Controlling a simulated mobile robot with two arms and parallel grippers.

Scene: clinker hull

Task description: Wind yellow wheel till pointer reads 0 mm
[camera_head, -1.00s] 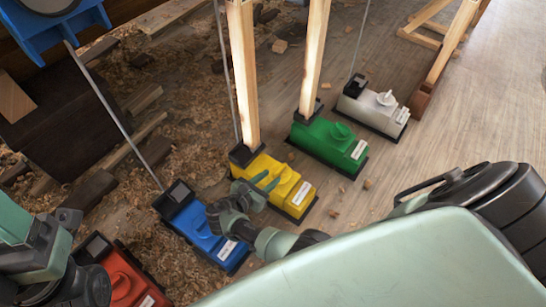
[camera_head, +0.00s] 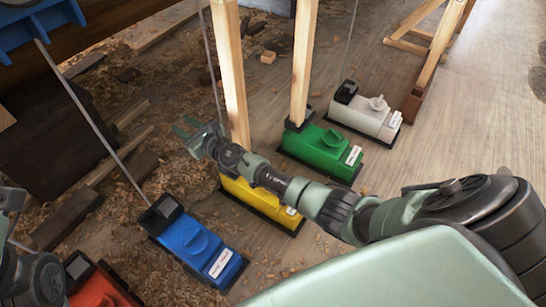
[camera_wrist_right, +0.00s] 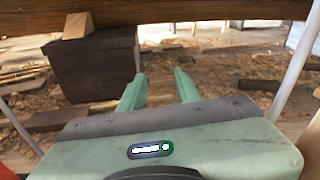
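The yellow box (camera_head: 262,203) stands on the floor at the foot of a wooden post. My right forearm crosses in front of it, so its wheel is hidden. No pointer or scale can be read. My right gripper (camera_head: 188,130) is raised to the upper left of the yellow box, apart from it. In the right wrist view its two green fingers (camera_wrist_right: 160,85) are spread with nothing between them. Only part of my left arm shows at the lower left edge of the head view; its gripper cannot be made out.
A blue box (camera_head: 196,240) and a red box (camera_head: 98,290) stand left of the yellow one, a green box (camera_head: 322,150) and a white box (camera_head: 365,118) right of it. Wooden posts (camera_head: 232,80) and thin rods rise from them. Wood shavings litter the left floor.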

